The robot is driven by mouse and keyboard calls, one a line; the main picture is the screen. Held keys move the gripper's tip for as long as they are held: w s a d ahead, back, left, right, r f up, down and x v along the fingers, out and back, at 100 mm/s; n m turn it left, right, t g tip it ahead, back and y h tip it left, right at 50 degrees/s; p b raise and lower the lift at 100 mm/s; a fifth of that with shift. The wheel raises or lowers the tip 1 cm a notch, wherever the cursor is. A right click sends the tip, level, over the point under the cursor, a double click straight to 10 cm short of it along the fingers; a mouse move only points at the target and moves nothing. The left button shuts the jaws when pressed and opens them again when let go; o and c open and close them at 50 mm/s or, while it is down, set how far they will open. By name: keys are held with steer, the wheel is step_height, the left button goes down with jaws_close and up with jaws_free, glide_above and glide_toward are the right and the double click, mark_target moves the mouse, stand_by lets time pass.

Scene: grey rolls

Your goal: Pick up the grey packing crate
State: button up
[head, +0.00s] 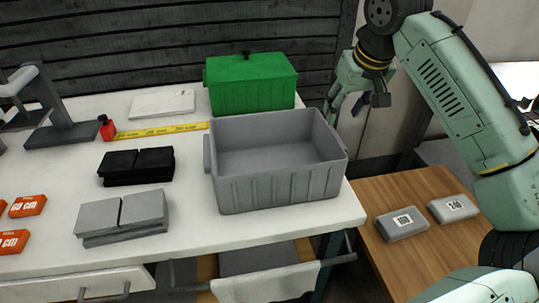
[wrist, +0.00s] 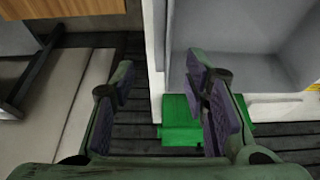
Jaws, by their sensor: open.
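The grey packing crate (head: 280,188) stands upright and open-topped on the white table, near its right edge. It looks empty inside. In the wrist view part of the crate (wrist: 245,50) fills the upper right. My gripper (head: 355,103) is at the back right of the crate, beyond the table's right edge, pointing down and apart from the crate. In the wrist view my gripper (wrist: 165,80) has its fingers spread with nothing held between them; the right finger overlaps the crate's side in the picture.
A green lidded box (head: 252,85) stands just behind the crate, with a yellow tape strip (head: 160,131) to its left. Black blocks (head: 136,166) and grey blocks (head: 122,215) lie left of the crate. A lower wooden surface (head: 430,190) at right bears two grey packages (head: 402,224).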

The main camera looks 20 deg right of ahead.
mark_target(333, 131)
steer(key=x, duration=0.2)
steer(key=p+x, duration=0.1)
steer(key=x, duration=0.2)
steer(key=p+x, duration=0.1)
steer(key=x, duration=0.2)
steer(key=shift+s+a+f, duration=0.2)
steer(key=shift+f, duration=0.15)
steer(key=shift+c, duration=0.4)
jaws_close()
steer(key=shift+r, duration=0.1)
